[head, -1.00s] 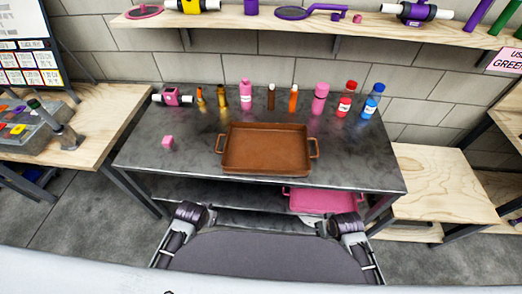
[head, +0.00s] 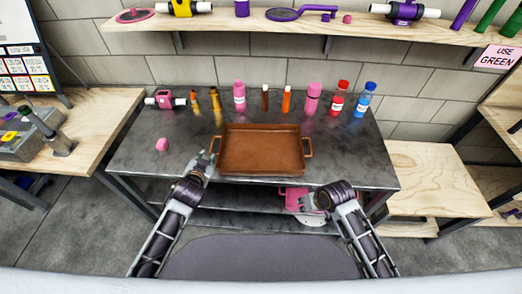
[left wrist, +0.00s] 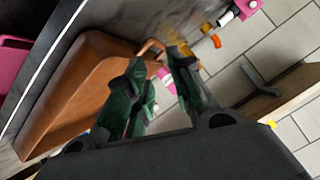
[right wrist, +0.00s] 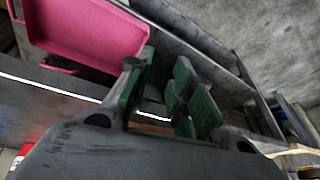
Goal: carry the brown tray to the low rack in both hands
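The brown tray (head: 262,150) lies flat and empty on the dark metal table (head: 150,125), with a loop handle at its left and right ends. My left gripper (head: 208,160) is beside the left handle. In the left wrist view its green-padded fingers (left wrist: 160,85) are apart, with the tray's handle (left wrist: 152,48) just beyond the fingertips. My right gripper (head: 306,206) is low at the table's front edge, below and apart from the right handle. In the right wrist view its fingers (right wrist: 160,85) are apart and empty. I cannot tell which surface is the low rack.
A pink tray (right wrist: 90,30) sits on the shelf under the table, behind my right gripper. Several bottles (head: 314,98) line the table's back. A lower wooden surface (head: 425,180) stands at the right, mostly clear.

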